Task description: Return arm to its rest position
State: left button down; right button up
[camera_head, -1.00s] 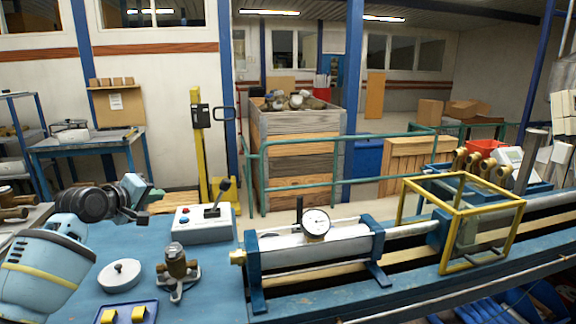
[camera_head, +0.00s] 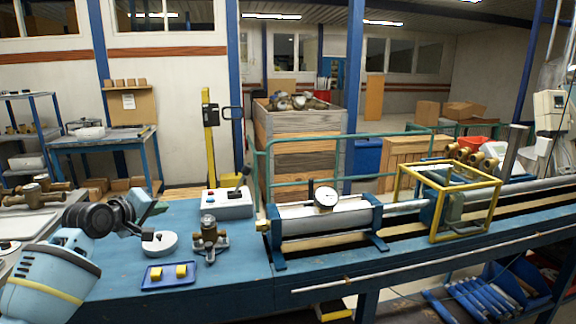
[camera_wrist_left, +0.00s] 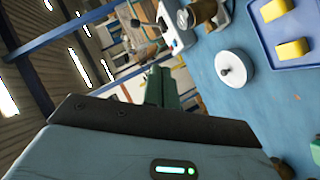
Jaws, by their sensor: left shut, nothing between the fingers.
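My left arm comes in from the left in the head view. Its gripper (camera_head: 150,208) is raised above the left end of the blue bench (camera_head: 222,290), near the white round lid (camera_head: 160,243). The gripper is shut and empty. In the left wrist view its teal fingers (camera_wrist_left: 160,88) are together, and the white lid (camera_wrist_left: 234,68) lies on the bench to their right. My right arm and gripper are not in view.
A brass meter (camera_head: 209,238) and a blue tray with yellow blocks (camera_head: 168,275) stand close by. Behind is a control box with a lever (camera_head: 227,204). The gauge cylinder (camera_head: 322,222) and yellow frame (camera_head: 450,198) stand to the right. Bare bench lies in front.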

pick_arm(q)
jog(key=s+d+f+m+g, duration=0.1)
jog(key=s+d+f, duration=0.1)
jog(key=f, duration=0.5)
jog(key=s+d+f+m, duration=0.1)
jog(key=d+f, duration=0.1)
jog(key=f, duration=0.5)
jog(key=s+d+f+m+g, duration=0.1)
jog(key=s+d+f+m, duration=0.3)
jog(key=s+f, duration=1.25)
jog(key=s+d+f+m, duration=0.1)
jog(key=s+f, duration=0.2)
jog(key=s, duration=0.6)
jog(key=s+d+f+m+g+y, duration=0.1)
jog(key=s+f, duration=0.3)
jog(key=s, duration=0.6)
jog(key=s+d+f+m+y, duration=0.1)
jog(key=s+f, duration=0.3)
jog(key=s, duration=0.6)
jog(key=shift+d+f+m+g, duration=0.25)
jog(key=shift+d+m+g, duration=0.15)
jog(key=shift+d+m, duration=0.3)
jog(key=shift+w+d, duration=0.1)
jog(key=shift+w, duration=0.05)
